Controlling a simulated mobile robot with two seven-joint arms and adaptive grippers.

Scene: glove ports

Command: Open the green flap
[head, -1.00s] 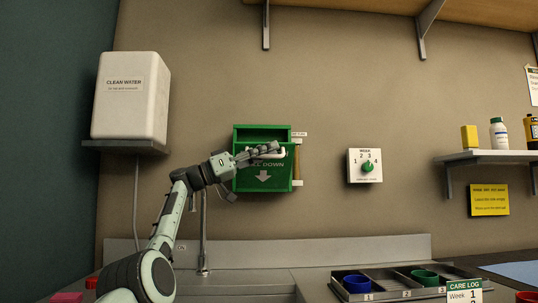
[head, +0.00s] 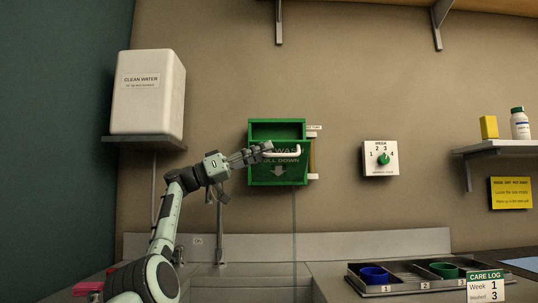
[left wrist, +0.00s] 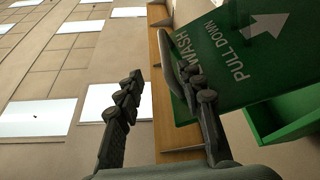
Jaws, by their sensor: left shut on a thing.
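The green box (head: 277,122) is on the wall with its upper opening showing. Its green flap (head: 279,176), marked with "PULL DOWN" and a white down arrow, leans out at the top. In the left wrist view the flap (left wrist: 240,60) stands at an angle to the box (left wrist: 285,112). My left gripper (head: 266,150) is at the flap's top edge, shut on its pale handle (head: 298,150). My right gripper is in neither view.
A white clean water tank (head: 148,95) stands on a shelf to the left. A faucet (head: 220,230) rises below the box. A week dial (head: 381,159) is on the wall to the right. A tray (head: 415,289) with cups sits on the counter at lower right.

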